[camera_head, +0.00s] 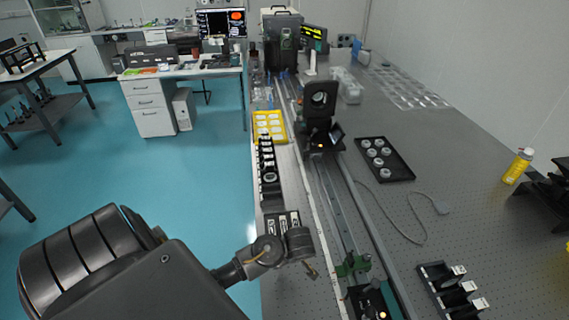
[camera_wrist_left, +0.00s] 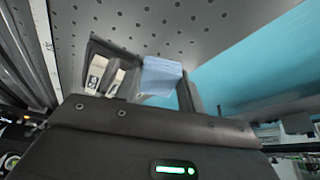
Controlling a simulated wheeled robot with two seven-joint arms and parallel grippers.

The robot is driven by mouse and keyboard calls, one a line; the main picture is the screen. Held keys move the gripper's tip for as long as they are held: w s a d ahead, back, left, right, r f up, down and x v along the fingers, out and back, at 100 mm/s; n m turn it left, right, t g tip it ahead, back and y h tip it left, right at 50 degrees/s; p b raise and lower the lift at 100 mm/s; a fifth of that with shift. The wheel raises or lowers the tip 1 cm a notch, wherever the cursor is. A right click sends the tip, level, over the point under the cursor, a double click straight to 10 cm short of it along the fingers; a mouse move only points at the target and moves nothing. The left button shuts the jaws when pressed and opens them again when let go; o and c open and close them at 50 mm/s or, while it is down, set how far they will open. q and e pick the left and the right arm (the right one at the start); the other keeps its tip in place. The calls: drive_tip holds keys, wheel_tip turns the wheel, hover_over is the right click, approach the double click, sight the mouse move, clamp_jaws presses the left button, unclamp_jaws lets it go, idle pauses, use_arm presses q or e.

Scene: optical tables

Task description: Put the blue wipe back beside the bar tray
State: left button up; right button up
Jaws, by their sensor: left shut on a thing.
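The blue wipe (camera_wrist_left: 160,77) is a small pale blue folded piece, seen in the left wrist view between the fingers of my left gripper (camera_wrist_left: 160,92). The gripper is shut on it. A dark tray with white labelled bars (camera_wrist_left: 100,75) lies just left of the wipe; I take it for the bar tray. In the head view this tray (camera_head: 283,213) is at the near left edge of the table, partly hidden by my left gripper (camera_head: 311,271). The wipe cannot be made out in the head view. My right gripper is not in view.
A long rail (camera_head: 335,200) runs along the table to the right of my left gripper, carrying a dark mount (camera_head: 320,110). A row of black holders (camera_head: 268,175) and a yellow tray (camera_head: 269,126) stand farther along the left edge. Perforated tabletop beside the bars is bare.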

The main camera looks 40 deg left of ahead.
sight(284, 270)
use_arm(q)
drive_tip(key=shift+f, duration=1.35)
drive_tip(key=shift+f+p, duration=0.3)
drive_tip(key=shift+p, duration=0.15)
drive_tip(key=shift+f, duration=0.3)
drive_tip(key=shift+f, duration=0.1)
